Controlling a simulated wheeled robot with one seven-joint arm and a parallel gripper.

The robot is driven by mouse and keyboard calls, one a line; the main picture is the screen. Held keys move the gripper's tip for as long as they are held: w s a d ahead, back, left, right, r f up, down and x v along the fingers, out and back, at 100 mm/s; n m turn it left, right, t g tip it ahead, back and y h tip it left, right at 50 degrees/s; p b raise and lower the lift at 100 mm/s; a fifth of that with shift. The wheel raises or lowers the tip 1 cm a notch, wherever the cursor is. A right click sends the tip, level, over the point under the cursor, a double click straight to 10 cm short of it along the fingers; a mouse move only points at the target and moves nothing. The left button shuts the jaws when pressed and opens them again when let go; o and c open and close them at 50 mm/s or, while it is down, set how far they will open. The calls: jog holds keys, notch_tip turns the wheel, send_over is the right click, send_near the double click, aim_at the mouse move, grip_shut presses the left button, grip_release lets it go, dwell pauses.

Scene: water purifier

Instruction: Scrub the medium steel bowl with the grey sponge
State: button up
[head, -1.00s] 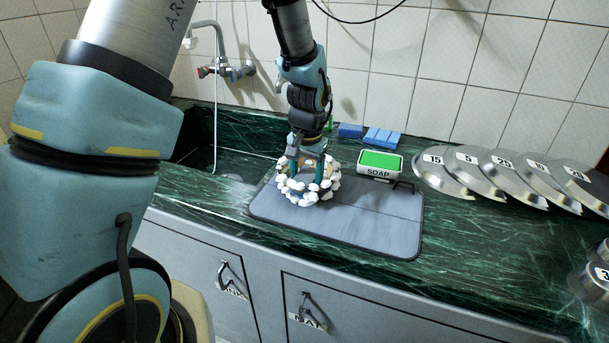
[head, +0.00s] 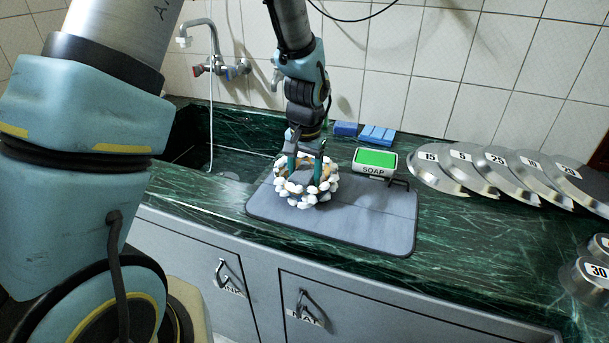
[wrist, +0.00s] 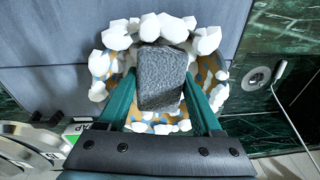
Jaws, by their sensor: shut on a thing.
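My gripper (head: 305,178) points down over the grey mat with its green fingers apart. In the wrist view, my gripper (wrist: 160,105) is shut on the dark grey sponge (wrist: 161,78), one finger on each side. The sponge is over the opening of a round bowl (wrist: 98,65). White foam-like lumps ring the bowl, and tan and blue patches show between them. The bowl also shows in the head view (head: 308,200), resting on the mat (head: 370,220). Its steel surface is mostly covered. I cannot tell whether the sponge touches its inside.
A green-topped soap box (head: 374,163) stands at the mat's back right. Blue blocks (head: 378,134) lie by the wall. Numbered steel lids (head: 488,168) and steel pots (head: 590,280) are at the right. A sink (head: 190,150) with a tap (head: 215,68) is at the left.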

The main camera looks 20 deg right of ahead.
aim_at(304, 172)
jog(key=shift+r+p, duration=3.45)
jog(key=shift+r, duration=1.45)
jog(key=shift+w+f, duration=0.1)
